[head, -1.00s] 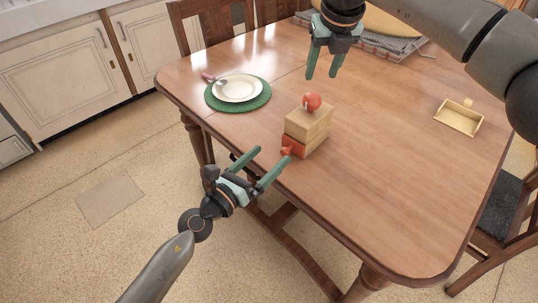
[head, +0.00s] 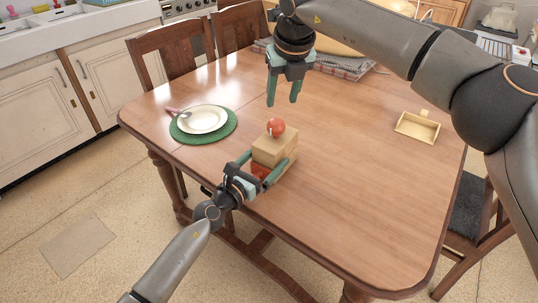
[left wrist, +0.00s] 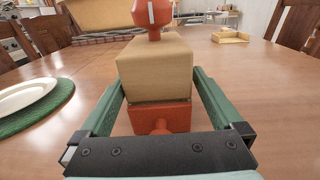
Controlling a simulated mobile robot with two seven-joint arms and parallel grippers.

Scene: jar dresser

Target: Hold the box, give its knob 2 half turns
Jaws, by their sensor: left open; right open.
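The box (head: 275,150) is a light wooden block with a red-orange front part low down and a red round knob (head: 276,127) on top. It stands upright near the table's front edge. My left gripper (head: 262,169) is open, with its green fingers on either side of the box. In the left wrist view the box (left wrist: 155,68) stands between the two fingers, with the orange drawer front (left wrist: 160,117) low between them; contact cannot be told. The knob (left wrist: 152,14) is cut by the top edge there. My right gripper (head: 283,98) is open and empty, above and behind the box.
A white plate (head: 202,119) on a green mat (head: 226,131) lies left of the box. A small wooden tray (head: 417,127) lies at the right. The table's right front is clear.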

